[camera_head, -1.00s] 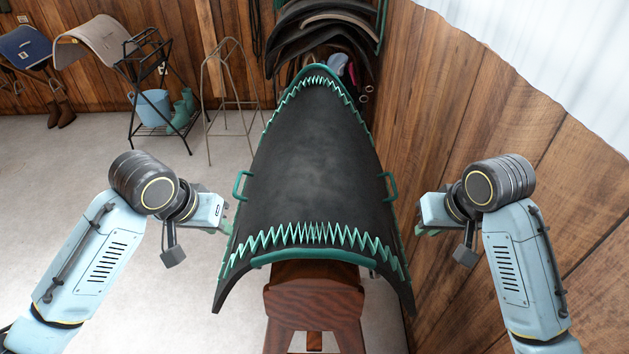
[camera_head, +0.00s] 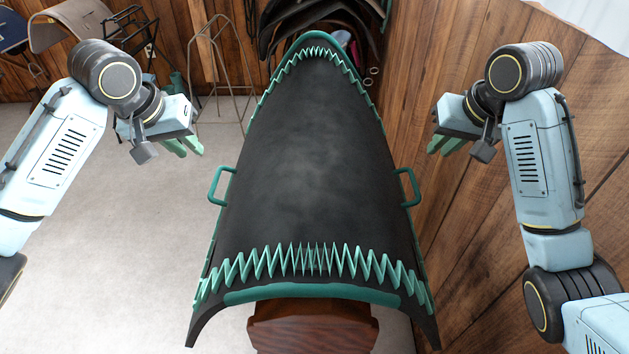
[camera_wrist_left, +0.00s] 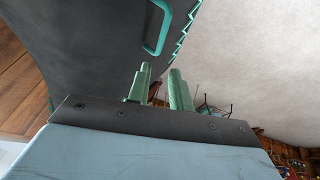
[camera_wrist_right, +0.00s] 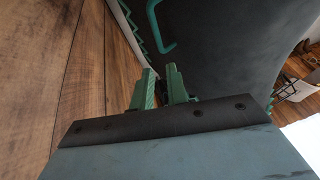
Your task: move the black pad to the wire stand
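The black pad (camera_head: 312,170) with green zigzag edging is draped over a brown wooden stand (camera_head: 313,330) in front of me. It has a green handle on each side, the left handle (camera_head: 216,186) and the right handle (camera_head: 411,187). The wire stand (camera_head: 218,65) is a thin metal frame on the floor at the back left, partly hidden behind the pad. My left gripper (camera_head: 190,147) is open and empty, left of the left handle and apart from it. My right gripper (camera_head: 440,145) is open and empty, right of the right handle, near the wall.
A wooden wall (camera_head: 480,200) runs close along the right side. More dark pads (camera_head: 315,20) hang behind the black pad. A black rack with a tan pad (camera_head: 70,25) stands at the back left. The grey floor (camera_head: 120,240) on the left is clear.

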